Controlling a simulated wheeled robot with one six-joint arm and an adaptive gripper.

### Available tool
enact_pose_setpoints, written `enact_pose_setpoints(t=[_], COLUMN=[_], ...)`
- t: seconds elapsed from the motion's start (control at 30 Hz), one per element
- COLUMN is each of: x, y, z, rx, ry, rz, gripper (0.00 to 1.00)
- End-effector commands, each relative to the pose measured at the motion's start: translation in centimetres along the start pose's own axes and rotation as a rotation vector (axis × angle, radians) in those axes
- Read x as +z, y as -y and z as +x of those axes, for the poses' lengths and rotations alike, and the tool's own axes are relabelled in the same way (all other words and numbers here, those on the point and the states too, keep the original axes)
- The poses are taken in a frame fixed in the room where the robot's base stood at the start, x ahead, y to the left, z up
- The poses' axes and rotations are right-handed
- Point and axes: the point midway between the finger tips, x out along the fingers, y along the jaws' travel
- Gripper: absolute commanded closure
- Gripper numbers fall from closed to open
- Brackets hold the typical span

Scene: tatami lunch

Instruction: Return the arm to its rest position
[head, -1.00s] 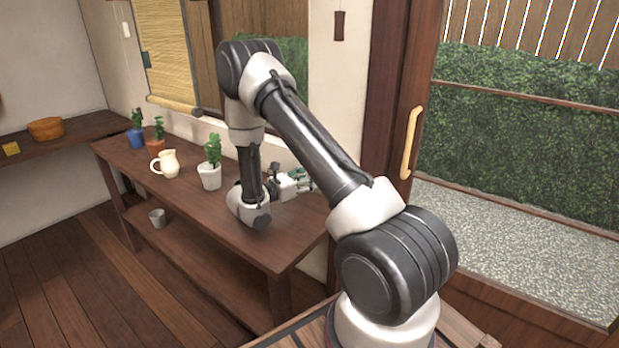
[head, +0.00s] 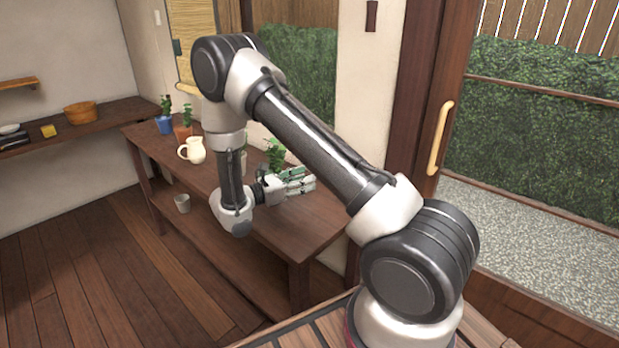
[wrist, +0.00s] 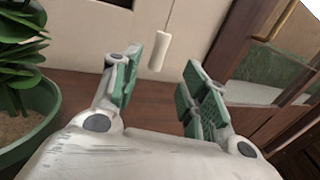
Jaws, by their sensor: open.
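My gripper (head: 298,181) is over the dark wooden table (head: 325,215), its green-padded fingers pointing right in the head view. In the wrist view my gripper (wrist: 160,92) has its two fingers spread apart with nothing between them. My arm arches up and over from the lower right, with its elbow high at the upper left and the forearm hanging down in front of the table.
A potted plant (wrist: 30,125) is close to the left of my gripper in the wrist view. A cream pitcher (head: 194,151), a blue pot (head: 165,125) and a terracotta pot (head: 183,132) stand farther left.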

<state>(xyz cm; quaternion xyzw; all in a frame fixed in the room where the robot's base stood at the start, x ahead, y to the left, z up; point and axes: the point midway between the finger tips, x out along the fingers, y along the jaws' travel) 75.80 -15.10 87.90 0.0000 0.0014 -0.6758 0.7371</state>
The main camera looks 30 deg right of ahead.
Motion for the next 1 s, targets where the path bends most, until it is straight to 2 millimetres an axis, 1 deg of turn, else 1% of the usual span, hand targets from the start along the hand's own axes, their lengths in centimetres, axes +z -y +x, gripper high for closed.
enact_pose_setpoints(t=[0.4,0.47,0.53,0.57,0.63,0.67,0.7,0.8,0.87,1.0], x=[0.0,-0.3,-1.1,-1.5,-2.6,-3.0,-3.2,-1.8,-0.8,2.0], y=[0.0,0.0,0.8,1.4,3.4,4.5,6.2,9.8,11.4,14.6], z=[0.0,0.0,0.2,0.4,0.8,0.9,1.1,1.1,1.0,0.4], rx=[0.0,0.0,-0.032,-0.052,-0.114,-0.146,-0.201,-0.354,-0.427,-0.588], ry=[0.0,-0.013,-0.046,-0.061,-0.098,-0.115,-0.146,-0.251,-0.304,-0.436], rz=[0.001,0.004,0.007,0.005,0.0,-0.003,0.004,0.083,0.134,0.274], gripper=[0.56,0.56,0.56,0.56,0.56,0.56,0.56,0.56,0.56,0.56])
